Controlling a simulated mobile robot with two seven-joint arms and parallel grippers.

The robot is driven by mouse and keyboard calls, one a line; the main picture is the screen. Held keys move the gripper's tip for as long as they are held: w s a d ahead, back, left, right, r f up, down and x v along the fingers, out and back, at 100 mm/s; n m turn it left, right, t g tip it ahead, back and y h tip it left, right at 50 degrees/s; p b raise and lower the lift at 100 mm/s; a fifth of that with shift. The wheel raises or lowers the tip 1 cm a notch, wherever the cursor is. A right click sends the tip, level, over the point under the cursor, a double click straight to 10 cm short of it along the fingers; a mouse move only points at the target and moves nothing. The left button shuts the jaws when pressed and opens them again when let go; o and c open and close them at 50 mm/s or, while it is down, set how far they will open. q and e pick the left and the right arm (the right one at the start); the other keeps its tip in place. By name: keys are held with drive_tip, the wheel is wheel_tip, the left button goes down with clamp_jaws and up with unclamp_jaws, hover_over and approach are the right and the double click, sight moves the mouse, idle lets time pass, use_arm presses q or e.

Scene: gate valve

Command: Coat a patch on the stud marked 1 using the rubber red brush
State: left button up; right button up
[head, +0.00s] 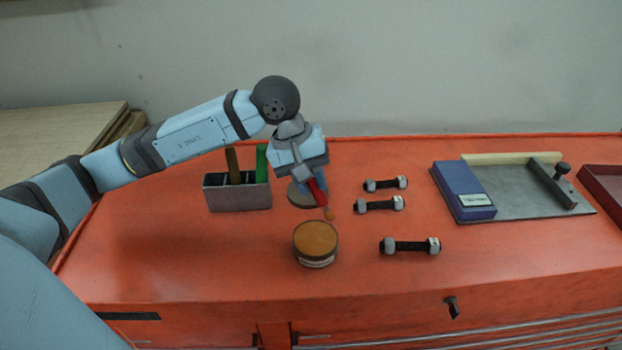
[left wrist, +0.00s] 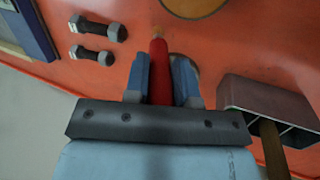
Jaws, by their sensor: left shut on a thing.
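My left gripper (head: 312,182) is shut on the red brush (head: 319,194) and holds it tilted, its orange-brown tip (head: 329,214) pointing down. In the left wrist view the red handle (left wrist: 158,72) sits between the two blue fingers of my gripper (left wrist: 162,80). The tip is behind and right of an open tin of brown paste (head: 316,238). Three dark studs with grey nuts lie to the right: a back one (head: 386,184), a middle one (head: 380,204) and a front one (head: 411,246). Their marks are too small to read. My right gripper is out of view.
A grey holder (head: 238,197) with a brown and a green handle stands left of the gripper. A dark round disc (head: 300,196) lies beneath it. A metal tray (head: 530,203) with a blue box (head: 463,190) is at right. The front of the orange top is clear.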

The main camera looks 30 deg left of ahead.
use_arm(q)
drive_tip(key=shift+w+d+b, duration=0.55)
drive_tip(key=shift+w+d, duration=0.65)
drive_tip(key=shift+d, duration=0.25)
drive_tip(key=shift+d, duration=0.1)
